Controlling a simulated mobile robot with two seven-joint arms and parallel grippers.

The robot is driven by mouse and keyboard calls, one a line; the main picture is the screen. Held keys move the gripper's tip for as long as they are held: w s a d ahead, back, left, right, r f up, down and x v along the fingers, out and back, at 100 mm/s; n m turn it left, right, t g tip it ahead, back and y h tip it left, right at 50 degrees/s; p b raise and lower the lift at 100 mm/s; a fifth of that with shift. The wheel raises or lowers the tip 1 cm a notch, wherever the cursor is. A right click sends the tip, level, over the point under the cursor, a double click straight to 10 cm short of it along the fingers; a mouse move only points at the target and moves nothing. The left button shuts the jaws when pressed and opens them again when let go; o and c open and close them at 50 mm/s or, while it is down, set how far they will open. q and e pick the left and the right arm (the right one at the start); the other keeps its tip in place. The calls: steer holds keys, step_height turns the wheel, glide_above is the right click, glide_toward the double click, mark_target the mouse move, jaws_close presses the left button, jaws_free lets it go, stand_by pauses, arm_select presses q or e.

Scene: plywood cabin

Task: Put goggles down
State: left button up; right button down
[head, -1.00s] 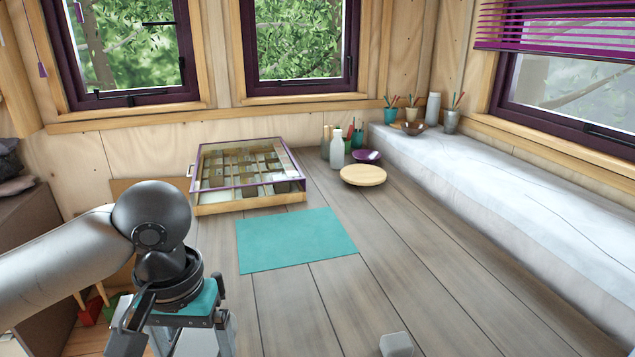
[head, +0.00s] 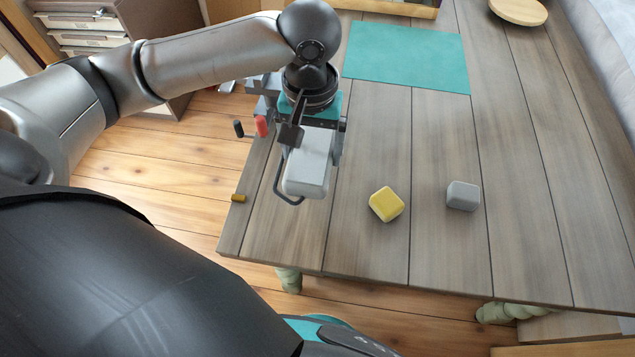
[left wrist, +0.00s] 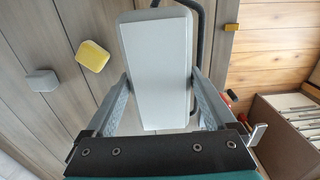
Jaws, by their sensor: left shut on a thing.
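The goggles (head: 307,162) look like a pale grey-white box-shaped body with a thin dark curved band beside it. My left gripper (head: 312,140) is shut on them, and they hang below it over the near left part of the wooden table (head: 375,265). In the left wrist view, the goggles (left wrist: 155,60) sit between the two fingers of the left gripper (left wrist: 160,85). I cannot tell whether their underside touches the table. My right gripper is not in view.
A yellow block (head: 386,204) and a grey block (head: 463,196) lie right of the goggles. A teal mat (head: 408,57) lies farther back. A red-handled tool (head: 261,126) is at the table's left edge. Bare planks lie between mat and blocks.

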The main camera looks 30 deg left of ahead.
arm_select(q)
step_height(320, 180, down, 7)
steer(key=shift+f+b, duration=0.15)
steer(key=shift+b, duration=0.8)
step_height(320, 180, down, 6)
steer(key=shift+f+b, duration=0.1)
steer(key=shift+b, duration=0.9)
steer(key=o, duration=1.1)
